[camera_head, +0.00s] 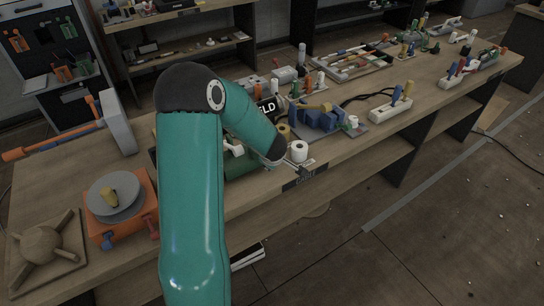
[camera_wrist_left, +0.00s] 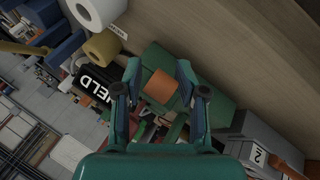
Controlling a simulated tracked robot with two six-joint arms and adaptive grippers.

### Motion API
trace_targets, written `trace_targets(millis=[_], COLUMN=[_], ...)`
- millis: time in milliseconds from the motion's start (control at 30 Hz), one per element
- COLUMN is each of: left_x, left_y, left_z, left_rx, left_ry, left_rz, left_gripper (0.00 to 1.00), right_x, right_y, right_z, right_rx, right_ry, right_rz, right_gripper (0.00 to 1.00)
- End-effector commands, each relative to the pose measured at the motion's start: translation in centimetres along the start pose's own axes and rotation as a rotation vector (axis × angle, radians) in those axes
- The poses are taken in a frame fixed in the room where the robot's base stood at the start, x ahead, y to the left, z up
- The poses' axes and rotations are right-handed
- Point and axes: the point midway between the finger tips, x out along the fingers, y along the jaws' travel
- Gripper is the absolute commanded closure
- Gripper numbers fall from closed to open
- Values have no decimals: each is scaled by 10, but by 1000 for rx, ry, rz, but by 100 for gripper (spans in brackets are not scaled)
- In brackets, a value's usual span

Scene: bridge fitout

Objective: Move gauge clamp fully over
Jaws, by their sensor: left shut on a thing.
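My left gripper (camera_wrist_left: 160,74) shows in the left wrist view with its two fingers apart, one on each side of an orange-brown block (camera_wrist_left: 163,89). The gripper is shut on this block, though the exact contact is hard to see. A dark green body (camera_wrist_left: 215,90) lies around and below the block, and I cannot tell whether they are joined. I cannot single out the gauge clamp by name. My right gripper is in neither view.
A white roll (camera_head: 299,151), a yellow roll (camera_head: 283,131) and a black WELD can (camera_wrist_left: 97,85) stand close beside the gripper. A blue vise-like tool (camera_head: 318,117) is to the right. An orange base with a grey disc (camera_head: 115,200) is at the left. Wooden bench (camera_head: 250,190) edge is near.

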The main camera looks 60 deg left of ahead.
Motion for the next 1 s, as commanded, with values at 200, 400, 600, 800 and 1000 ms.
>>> trace_targets(millis=[200,400,600,800,1000], left_x=[-2,-1,-9,-40,-81], left_y=[3,2,2,2,2], left_z=[-3,-2,-3,-3,-2], left_rx=[-1,-2,-4,-5,-5], left_ry=[5,4,4,5,6], left_rz=[8,4,5,7,9], left_gripper=[35,35,35,35,35], right_x=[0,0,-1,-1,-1], right_y=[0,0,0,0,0], right_z=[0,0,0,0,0], right_rx=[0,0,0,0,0], right_ry=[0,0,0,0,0], right_rz=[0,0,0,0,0], right_gripper=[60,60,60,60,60])
